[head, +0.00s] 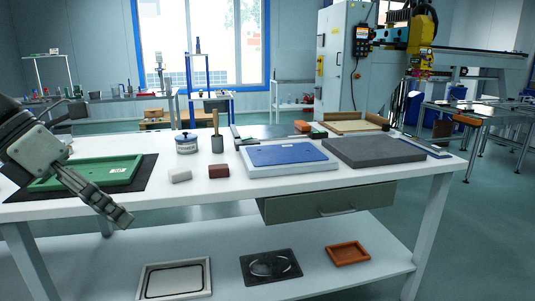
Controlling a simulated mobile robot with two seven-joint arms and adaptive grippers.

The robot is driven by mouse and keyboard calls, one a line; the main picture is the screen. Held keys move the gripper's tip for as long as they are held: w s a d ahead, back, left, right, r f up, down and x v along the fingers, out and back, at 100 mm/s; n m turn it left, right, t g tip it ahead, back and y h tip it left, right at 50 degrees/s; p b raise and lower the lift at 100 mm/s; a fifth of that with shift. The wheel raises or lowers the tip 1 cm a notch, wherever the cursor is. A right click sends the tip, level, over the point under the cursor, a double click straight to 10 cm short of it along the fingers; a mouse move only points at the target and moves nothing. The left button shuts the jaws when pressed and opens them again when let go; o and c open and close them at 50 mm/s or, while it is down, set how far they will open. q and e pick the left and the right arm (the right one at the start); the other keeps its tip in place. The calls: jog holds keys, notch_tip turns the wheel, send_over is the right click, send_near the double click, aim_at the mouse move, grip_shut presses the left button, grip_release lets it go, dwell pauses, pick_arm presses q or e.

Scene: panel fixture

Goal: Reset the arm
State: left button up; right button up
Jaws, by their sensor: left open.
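My left gripper (112,212) comes in from the left in the head view. It hangs over the front edge of the white workbench (330,195), fingers pointing down and right, in front of the green tray (105,172). It is open, and I see nothing held in it. My right gripper does not show. The green tray lies on a dark mat (148,170), partly covered by my left arm.
On the bench stand a labelled pot (187,144), a white block (180,175), a dark red block (219,171), a blue panel (285,154) and a grey slab (372,150). The lower shelf (225,262) holds an orange tray (348,253). A drawer (325,203) is under the top.

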pick_arm(q)
jog(key=w+a+f+n+t+h, duration=0.1)
jog(key=w+a+f+n+t, duration=0.2)
jog(key=w+a+n+t, duration=0.4)
jog(key=w+a+f+n+t, duration=0.3)
jog(key=a+n+t, duration=0.25)
jog(key=n, duration=0.35)
jog(key=s+a+f+n+y, duration=0.1)
jog(key=a+f+n+y, duration=0.35)
jog(key=f+n, duration=0.3)
jog(key=s+a+f+n+y, duration=0.2)
jog(key=a+f+n+y, duration=0.3)
jog(key=f, duration=0.3)
jog(key=s+d+f+n+g+y, duration=0.15)
jog(key=s+f+n, duration=0.25)
jog(key=f, duration=0.4)
jog(key=s+d+f+n+g+y, duration=0.1)
jog(key=s+f+n+g, duration=0.25)
jog(key=f, duration=0.55)
jog(key=s+d+f+n+g+h, duration=0.2)
jog(key=s+d+f+n+g, duration=0.3)
jog(key=s+d+f, duration=0.9)
jog(key=shift+s+d+n+g+h, duration=0.35)
jog(key=shift+s+d+g, duration=0.25)
jog(key=shift+d+g, duration=0.35)
